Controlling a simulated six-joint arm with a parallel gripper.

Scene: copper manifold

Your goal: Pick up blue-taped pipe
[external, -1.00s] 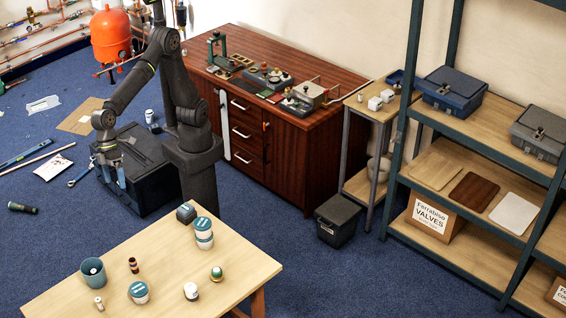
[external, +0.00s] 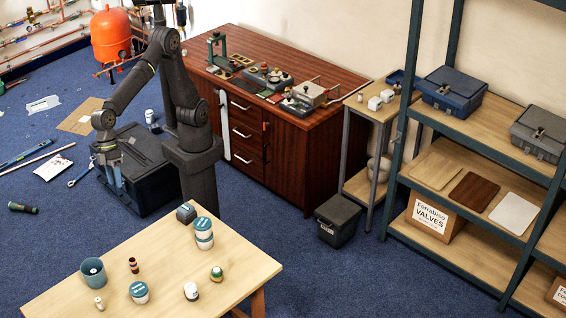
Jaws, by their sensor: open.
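My gripper (external: 118,186) points down beside the left side of the black box (external: 160,190) on the blue carpet. Its jaws are open, but they are small and dark here. I cannot make out a blue-taped pipe for certain. Some thin dark rods (external: 133,151) lie on top of the black box, too small to tell any tape. Whether anything is between the jaws is hidden.
A blue wrench (external: 80,174), a white bag (external: 54,167), a blue level (external: 24,153) and a dark torch (external: 22,208) lie on the floor. A wooden table (external: 235,262) with jars stands in front. A brown cabinet (external: 285,150) stands behind my arm.

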